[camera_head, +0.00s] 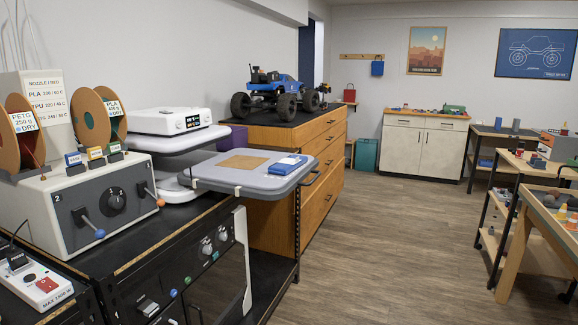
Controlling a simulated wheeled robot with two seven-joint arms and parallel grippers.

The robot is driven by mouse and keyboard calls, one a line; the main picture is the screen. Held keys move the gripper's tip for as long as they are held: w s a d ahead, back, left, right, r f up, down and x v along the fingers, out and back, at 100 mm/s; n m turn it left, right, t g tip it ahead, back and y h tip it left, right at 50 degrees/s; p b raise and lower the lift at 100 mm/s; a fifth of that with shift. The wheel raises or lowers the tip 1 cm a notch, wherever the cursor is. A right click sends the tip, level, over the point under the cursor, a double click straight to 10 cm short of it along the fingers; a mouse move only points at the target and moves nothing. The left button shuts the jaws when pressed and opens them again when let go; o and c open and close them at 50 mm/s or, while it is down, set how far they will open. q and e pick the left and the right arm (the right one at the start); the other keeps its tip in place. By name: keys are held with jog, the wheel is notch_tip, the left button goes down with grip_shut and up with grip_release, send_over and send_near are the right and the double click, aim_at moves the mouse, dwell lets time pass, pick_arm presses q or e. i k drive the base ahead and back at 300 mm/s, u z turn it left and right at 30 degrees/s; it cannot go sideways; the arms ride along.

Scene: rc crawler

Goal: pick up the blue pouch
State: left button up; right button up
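A small blue pouch (377,68) hangs from the wooden peg rail (362,56) on the far wall. Another blue item (287,164), flat with a pale part, lies on the right side of the grey tray (225,181); I cannot tell whether it is a pouch. Neither of my grippers is in view.
A blue crawler truck (272,89) stands on the wooden drawer cabinet (331,150). A control box (82,209) with spools fills the near left. A white-fronted cabinet (423,148) is at the back. Work tables (528,215) line the right. The wooden floor (390,250) between is clear.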

aim_at(280, 169)
jog(key=z, duration=1)
jog(key=i, duration=1.55)
jog(key=u, duration=1.9)
